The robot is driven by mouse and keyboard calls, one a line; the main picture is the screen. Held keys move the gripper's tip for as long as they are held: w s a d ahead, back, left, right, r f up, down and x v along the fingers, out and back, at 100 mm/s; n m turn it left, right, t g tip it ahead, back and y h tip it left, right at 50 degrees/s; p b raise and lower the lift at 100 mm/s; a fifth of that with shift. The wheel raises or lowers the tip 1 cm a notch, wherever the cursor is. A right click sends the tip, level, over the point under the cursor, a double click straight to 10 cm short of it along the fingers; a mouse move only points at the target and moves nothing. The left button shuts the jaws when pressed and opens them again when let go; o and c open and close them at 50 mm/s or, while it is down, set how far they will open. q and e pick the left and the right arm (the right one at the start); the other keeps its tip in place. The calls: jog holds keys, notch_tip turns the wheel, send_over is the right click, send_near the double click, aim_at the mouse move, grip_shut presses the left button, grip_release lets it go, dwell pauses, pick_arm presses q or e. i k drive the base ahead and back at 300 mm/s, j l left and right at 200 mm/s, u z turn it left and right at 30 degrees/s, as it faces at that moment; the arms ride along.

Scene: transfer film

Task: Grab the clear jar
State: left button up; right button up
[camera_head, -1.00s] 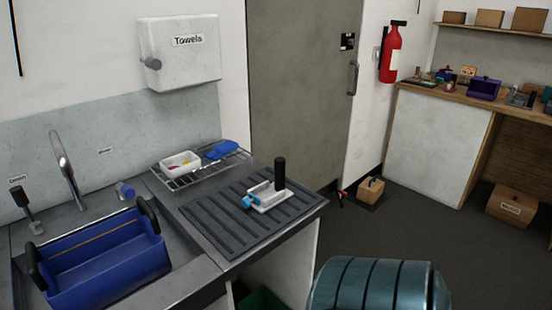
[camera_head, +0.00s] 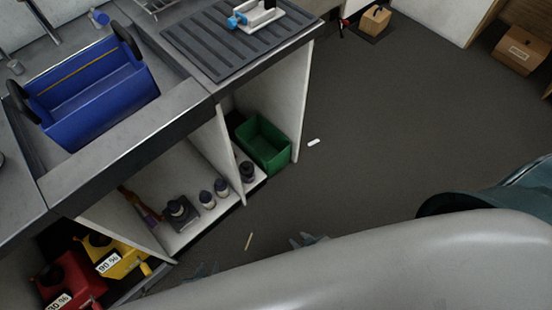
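I cannot make out a clear jar with certainty in the head view. A small blue and pale cylinder (camera_head: 98,17) lies by the sink at the upper left, too small to identify. My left gripper (camera_head: 205,270) and my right gripper (camera_head: 308,240) seem to show only as small grey fingertips low over the floor. The large pale grey shape in front hides most of them, and whether they are open or shut is unclear. Neither visibly touches an object.
A blue caddy (camera_head: 105,112) sits in the sink. Open shelves below hold dark bottles (camera_head: 207,199), a green bin (camera_head: 265,150), and red (camera_head: 68,283) and yellow (camera_head: 125,260) containers. A white piece (camera_head: 313,142) and a small stick (camera_head: 249,241) lie on the otherwise clear floor.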

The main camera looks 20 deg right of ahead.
aim_at(247, 171)
jog(key=z, duration=0.2)
jog(key=u, duration=0.25)
jog(key=i+l+u, duration=0.1)
jog(key=l+u, duration=0.55)
jog(key=u, duration=0.25)
jog(key=l+u, duration=0.15)
jog(key=l, duration=0.35)
jog(key=l+u, duration=0.1)
jog(key=l, duration=0.4)
jog(key=k+l+u, duration=0.15)
jog(key=l, duration=0.35)
jog(key=l+u, duration=0.15)
jog(key=l, duration=0.35)
jog(key=k+l, duration=0.1)
jog(key=l, duration=0.25)
jog(key=k+l, duration=0.1)
jog(key=l, duration=0.25)
jog(key=k+l, duration=0.1)
jog(key=l, duration=0.25)
